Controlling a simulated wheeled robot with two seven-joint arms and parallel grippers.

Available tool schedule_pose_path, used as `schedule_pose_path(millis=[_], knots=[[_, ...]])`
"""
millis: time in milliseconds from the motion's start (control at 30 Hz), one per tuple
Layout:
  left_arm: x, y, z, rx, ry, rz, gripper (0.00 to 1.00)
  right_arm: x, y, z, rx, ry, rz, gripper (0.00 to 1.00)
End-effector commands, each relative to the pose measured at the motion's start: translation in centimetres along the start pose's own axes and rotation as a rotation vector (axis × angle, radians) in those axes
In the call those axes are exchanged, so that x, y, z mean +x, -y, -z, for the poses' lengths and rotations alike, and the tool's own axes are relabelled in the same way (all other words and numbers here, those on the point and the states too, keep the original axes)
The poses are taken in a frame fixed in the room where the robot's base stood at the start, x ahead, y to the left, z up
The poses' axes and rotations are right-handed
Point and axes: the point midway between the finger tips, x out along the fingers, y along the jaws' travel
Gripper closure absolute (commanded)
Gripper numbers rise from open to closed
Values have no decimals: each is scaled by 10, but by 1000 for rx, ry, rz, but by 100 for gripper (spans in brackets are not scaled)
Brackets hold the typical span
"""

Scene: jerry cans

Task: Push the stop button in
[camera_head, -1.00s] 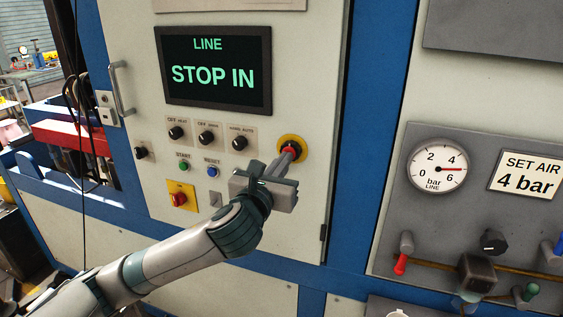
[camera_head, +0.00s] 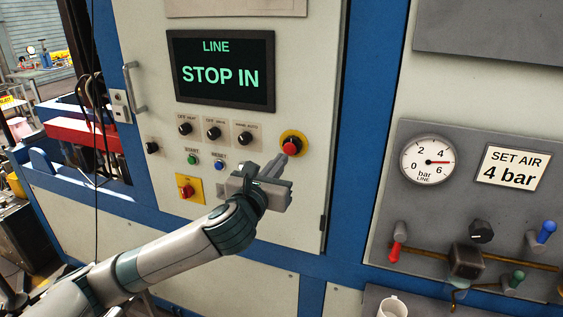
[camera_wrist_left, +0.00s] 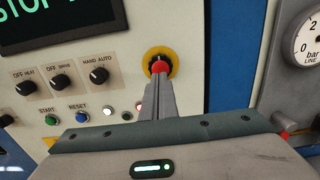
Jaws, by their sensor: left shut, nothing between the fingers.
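The stop button (camera_head: 290,146) is a red mushroom head on a round yellow plate, at the right side of the pale panel. The screen (camera_head: 221,70) above reads LINE STOP IN. My left gripper (camera_head: 281,161) is shut and empty, its fingertips just below the button. In the left wrist view the button (camera_wrist_left: 159,66) shows just beyond the tips of my left gripper (camera_wrist_left: 160,78), which hide its lower part. I cannot tell from this view whether they touch it. My right gripper is not in view.
Left of the button are three black knobs (camera_head: 213,132), a green START button (camera_head: 191,160), a blue RESET button (camera_head: 219,166) and a red switch on yellow (camera_head: 187,190). A gauge (camera_head: 428,161) and coloured valve handles (camera_head: 397,243) are on the right panel.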

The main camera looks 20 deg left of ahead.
Motion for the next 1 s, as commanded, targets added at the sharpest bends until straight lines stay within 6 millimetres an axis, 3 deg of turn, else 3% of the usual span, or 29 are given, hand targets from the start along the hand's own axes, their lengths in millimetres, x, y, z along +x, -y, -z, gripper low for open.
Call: schedule_pose_path(millis=[467,700,733,1000], knots=[[-44,2,3,0,1,5,100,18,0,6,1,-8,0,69],[-78,2,3,0,0,6,100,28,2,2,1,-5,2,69],[-77,1,-2,1,-3,3,100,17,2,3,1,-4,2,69],[-86,1,-3,0,-4,1,100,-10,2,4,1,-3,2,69]])
